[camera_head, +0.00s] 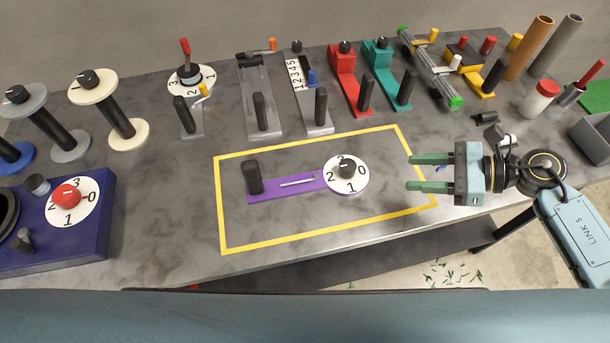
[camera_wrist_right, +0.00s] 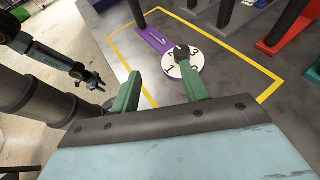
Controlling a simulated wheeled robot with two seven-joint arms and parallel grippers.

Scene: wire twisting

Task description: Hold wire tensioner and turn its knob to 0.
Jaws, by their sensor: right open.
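The purple wire tensioner (camera_head: 290,186) lies flat inside the yellow outline, with a black upright handle (camera_head: 252,177) at its left end. At its right end is a white numbered dial (camera_head: 351,187) with a black knob (camera_head: 346,170); its setting is too small to read surely. My right gripper (camera_head: 409,172) is open and empty, to the right of the dial and apart from it. The dial also shows beyond its fingers in the right wrist view (camera_wrist_right: 182,70). What looks like my left gripper (camera_wrist_right: 88,78) shows small at the left there; its opening is unclear.
A blue box with a red knob (camera_head: 67,196) stands at the left. Several handled tools, including a red one (camera_head: 346,62) and a teal one (camera_head: 378,62), line the back. A red-capped jar (camera_head: 540,98) stands behind the right arm. Bare table surrounds the tensioner.

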